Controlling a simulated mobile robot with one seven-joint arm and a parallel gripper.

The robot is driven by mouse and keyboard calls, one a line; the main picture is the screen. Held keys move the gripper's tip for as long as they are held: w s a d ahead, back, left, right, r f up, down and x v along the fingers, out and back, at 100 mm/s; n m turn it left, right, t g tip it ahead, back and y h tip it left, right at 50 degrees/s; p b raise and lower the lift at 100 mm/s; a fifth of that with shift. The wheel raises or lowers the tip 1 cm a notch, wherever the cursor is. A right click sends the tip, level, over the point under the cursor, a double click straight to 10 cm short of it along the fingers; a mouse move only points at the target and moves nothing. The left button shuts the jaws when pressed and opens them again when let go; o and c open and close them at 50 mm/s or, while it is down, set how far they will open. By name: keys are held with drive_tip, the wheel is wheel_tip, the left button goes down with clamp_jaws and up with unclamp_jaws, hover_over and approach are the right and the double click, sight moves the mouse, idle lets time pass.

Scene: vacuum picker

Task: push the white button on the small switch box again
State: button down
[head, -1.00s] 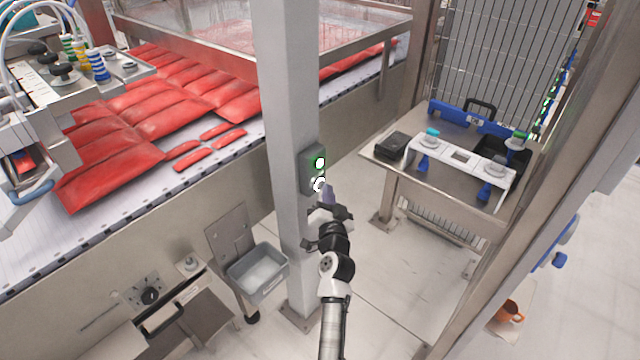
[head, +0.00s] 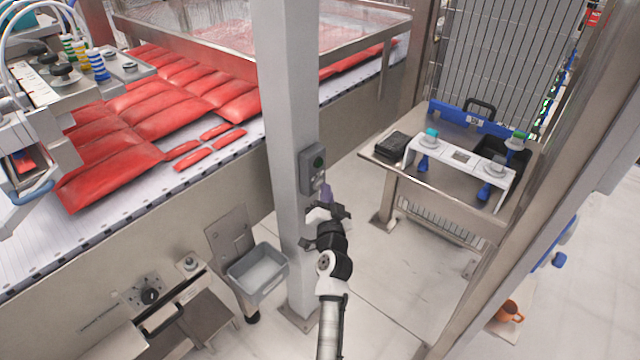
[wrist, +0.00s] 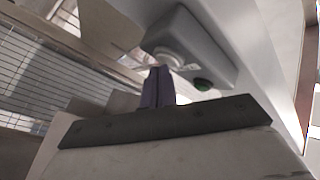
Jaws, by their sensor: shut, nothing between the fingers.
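In the wrist view, the box (wrist: 205,40) shows the round white button (wrist: 168,54) and the green button (wrist: 203,84), both unlit. My gripper (head: 326,192) is shut and empty, its purple fingers at the lower part of the box. In the wrist view, the fingertips (wrist: 159,72) overlap the edge of the white button; I cannot tell whether they touch it. In the head view, the fingers hide most of the white button.
The post (head: 285,110) stands beside a conveyor (head: 190,235) carrying red packs. A grey bin (head: 258,282) is low to its left. A steel table (head: 385,165) with a two-button control panel (head: 448,158) stands to the right, with open floor between.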

drive_tip(key=shift+w+a, duration=0.1)
drive_tip(key=shift+a, duration=0.05)
drive_tip(key=shift+s+d, duration=0.2)
drive_tip(key=shift+d, duration=0.05)
idle(0.3)
drive_tip(key=s+d+b, duration=0.3)
drive_tip(key=d, duration=0.2)
drive_tip(key=shift+s, duration=0.3)
idle(0.4)
